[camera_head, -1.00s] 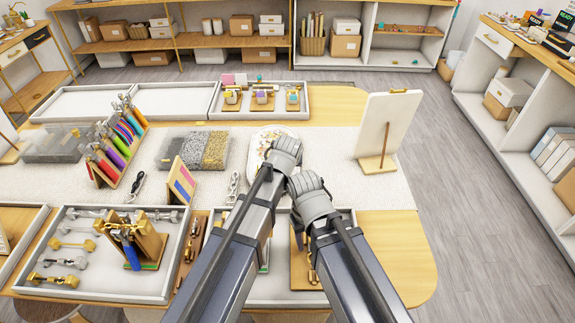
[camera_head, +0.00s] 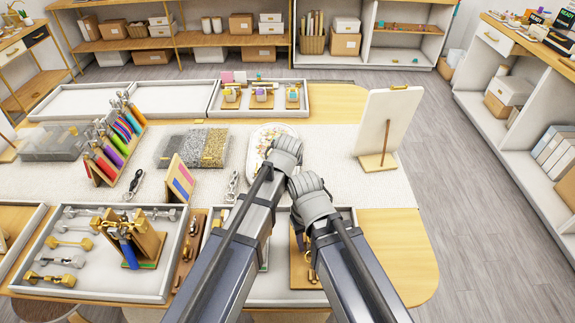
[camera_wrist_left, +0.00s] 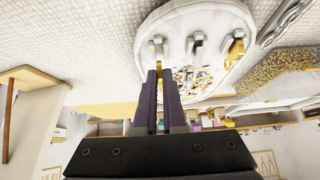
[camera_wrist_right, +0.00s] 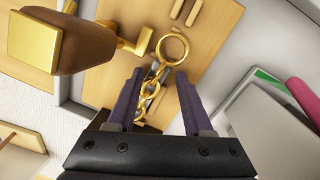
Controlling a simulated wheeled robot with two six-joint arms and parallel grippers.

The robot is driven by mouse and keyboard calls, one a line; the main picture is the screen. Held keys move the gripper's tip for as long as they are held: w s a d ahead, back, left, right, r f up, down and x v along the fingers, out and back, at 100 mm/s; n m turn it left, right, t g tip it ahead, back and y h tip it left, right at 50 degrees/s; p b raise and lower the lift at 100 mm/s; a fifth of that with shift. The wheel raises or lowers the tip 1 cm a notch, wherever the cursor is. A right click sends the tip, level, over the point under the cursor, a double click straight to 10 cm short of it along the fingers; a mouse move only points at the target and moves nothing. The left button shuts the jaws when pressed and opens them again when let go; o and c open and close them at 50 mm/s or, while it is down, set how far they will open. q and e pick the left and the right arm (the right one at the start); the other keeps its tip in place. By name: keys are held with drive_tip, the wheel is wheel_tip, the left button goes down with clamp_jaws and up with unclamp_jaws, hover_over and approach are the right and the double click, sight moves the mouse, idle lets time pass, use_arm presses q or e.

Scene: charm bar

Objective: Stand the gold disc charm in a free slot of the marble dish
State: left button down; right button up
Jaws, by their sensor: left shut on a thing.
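The white marble dish (camera_wrist_left: 150,22) fills the upper part of the left wrist view, with short slots near its rim and small gold and pale bits inside. In the head view the dish (camera_head: 256,140) is partly hidden by my left gripper (camera_head: 284,150). In the left wrist view my left gripper (camera_wrist_left: 160,72) is shut on a thin gold piece (camera_wrist_left: 158,47), seemingly the gold disc charm seen edge-on, at one slot. Whether it touches the slot is unclear. Another gold piece (camera_wrist_left: 235,50) shows at a slot farther right. My right gripper (camera_wrist_right: 158,76) is open around a gold chain, apart from it.
The gold chain with a large ring (camera_wrist_right: 172,48) lies over a wooden board, beside a brown-and-gold stand (camera_wrist_right: 75,40). A white upright board (camera_head: 388,115) stands right of the dish. A bead box (camera_head: 208,148) is left of it. The mat between dish and board is clear.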

use_arm(q)
drive_tip(key=shift+w+f, duration=0.15)
drive_tip(key=shift+f, duration=0.1)
use_arm(e)
drive_tip(key=shift+w+f, duration=0.1)
drive_tip(key=shift+f, duration=0.1)
use_arm(q)
drive_tip(key=shift+f+b, duration=0.15)
drive_tip(key=shift+b, duration=0.2)
use_arm(e)
drive_tip(key=shift+f, duration=0.15)
use_arm(q)
drive_tip(key=shift+s+a+f, duration=0.1)
drive_tip(key=shift+s+a, duration=0.05)
drive_tip(key=shift+s, duration=0.15)
use_arm(e)
drive_tip(key=shift+s+a+f, duration=0.15)
drive_tip(key=shift+s, duration=0.15)
